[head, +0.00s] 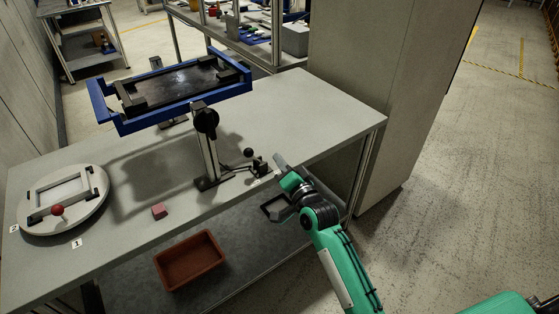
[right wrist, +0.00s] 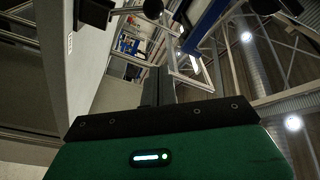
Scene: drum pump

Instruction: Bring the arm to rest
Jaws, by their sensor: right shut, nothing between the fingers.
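My right arm comes in from the lower right in the head view. Its right gripper (head: 279,161) is at the front edge of the grey table (head: 290,110), beside a small black lever with a ball knob (head: 250,153). Its fingers are shut with nothing held. I cannot tell whether it touches the lever or the table. In the right wrist view, the green gripper housing (right wrist: 170,155) fills the bottom and dark fingers stand above it. My left gripper is not in view.
A blue-framed tray (head: 180,90) stands on a post on the table. A round turntable (head: 62,200) with a red knob is at left, near a pink block (head: 158,210). A brown bin (head: 190,260) sits on the lower shelf.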

